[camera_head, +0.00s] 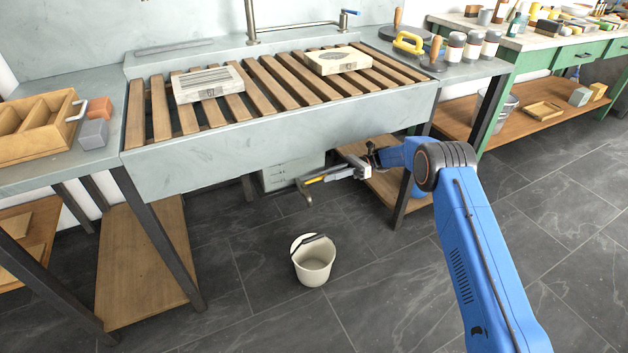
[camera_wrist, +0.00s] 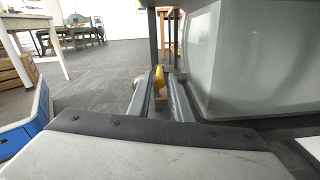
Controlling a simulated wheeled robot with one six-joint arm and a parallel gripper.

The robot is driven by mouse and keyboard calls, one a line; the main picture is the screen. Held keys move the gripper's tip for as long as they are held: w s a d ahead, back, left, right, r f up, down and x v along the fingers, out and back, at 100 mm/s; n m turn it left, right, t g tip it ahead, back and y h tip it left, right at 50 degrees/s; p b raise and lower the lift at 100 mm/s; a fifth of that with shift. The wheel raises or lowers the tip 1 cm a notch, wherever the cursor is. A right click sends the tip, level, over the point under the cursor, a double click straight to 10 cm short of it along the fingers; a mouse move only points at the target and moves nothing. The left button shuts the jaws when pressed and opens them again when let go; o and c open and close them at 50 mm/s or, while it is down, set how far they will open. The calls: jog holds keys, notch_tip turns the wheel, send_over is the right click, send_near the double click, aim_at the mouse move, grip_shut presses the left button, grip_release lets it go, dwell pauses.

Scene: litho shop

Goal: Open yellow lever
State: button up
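The yellow lever (camera_head: 314,180) is below the front of the stone sink, beside a grey pipe-like part (camera_head: 304,192). In the wrist view the yellow lever (camera_wrist: 159,77) shows between the far ends of my two fingers. My gripper (camera_head: 325,178) reaches in from the right under the sink, its fingers around the lever's sides. In the wrist view my gripper (camera_wrist: 160,85) has its fingers apart, with the lever in the gap. I cannot tell whether either finger touches it. The lever's base is mostly hidden.
The stone sink (camera_head: 270,137) with wooden slats hangs just above my gripper. A white bucket (camera_head: 313,270) stands on the floor below. A pale green box (camera_head: 291,173) is behind, under the sink. Dark table legs (camera_head: 408,190) stand at the right.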

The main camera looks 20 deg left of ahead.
aim_at(306, 183)
jog(key=shift+x, duration=3.15)
jog(key=shift+c, duration=0.6)
grip_shut()
